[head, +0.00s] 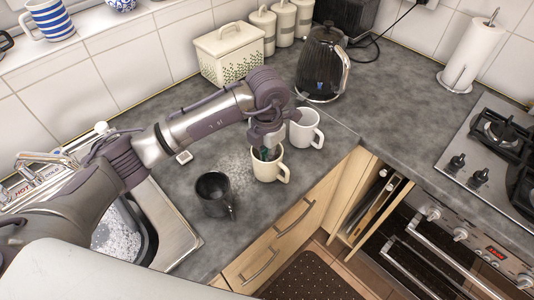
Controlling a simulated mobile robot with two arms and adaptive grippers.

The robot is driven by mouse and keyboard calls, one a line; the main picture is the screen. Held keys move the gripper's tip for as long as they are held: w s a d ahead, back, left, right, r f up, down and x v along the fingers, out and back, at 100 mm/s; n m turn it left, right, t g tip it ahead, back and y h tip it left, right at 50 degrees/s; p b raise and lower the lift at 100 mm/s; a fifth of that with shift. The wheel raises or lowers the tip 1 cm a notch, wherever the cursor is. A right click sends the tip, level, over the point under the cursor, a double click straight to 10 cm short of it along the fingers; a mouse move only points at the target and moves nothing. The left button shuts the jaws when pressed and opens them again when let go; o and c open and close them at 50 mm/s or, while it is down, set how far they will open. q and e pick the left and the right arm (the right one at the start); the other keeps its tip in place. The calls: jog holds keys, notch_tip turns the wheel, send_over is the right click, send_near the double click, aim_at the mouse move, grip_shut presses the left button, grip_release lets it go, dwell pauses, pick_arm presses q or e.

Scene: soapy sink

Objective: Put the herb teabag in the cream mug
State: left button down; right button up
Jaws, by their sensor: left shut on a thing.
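The cream mug (268,172) stands upright on the grey counter near its front edge, with its handle to the right. My left gripper (265,149) points down right at the mouth of this mug. It is shut on a small dark green thing (263,153), likely the herb teabag, of which only a little shows between the fingers. I cannot tell whether the teabag is inside the mug or just above its rim. My right gripper is not in view.
A white mug (305,129) stands close behind right of the cream mug, and a black mug (211,196) in front left. A black kettle (321,65) and a cream bread bin (229,55) stand at the back. The soapy sink (166,225) is at left, the hob at right.

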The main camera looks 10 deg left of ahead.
pick_arm(q)
jog(key=shift+f, duration=0.25)
jog(key=c, duration=1.6)
grip_release()
jog(key=shift+r, duration=0.1)
jog(key=shift+o, duration=0.2)
jog(key=shift+r, duration=0.2)
notch_tip(320, 180, up, 12)
jog(key=b, duration=0.2)
jog(key=shift+b, duration=0.4)
jog(key=shift+d, duration=0.1)
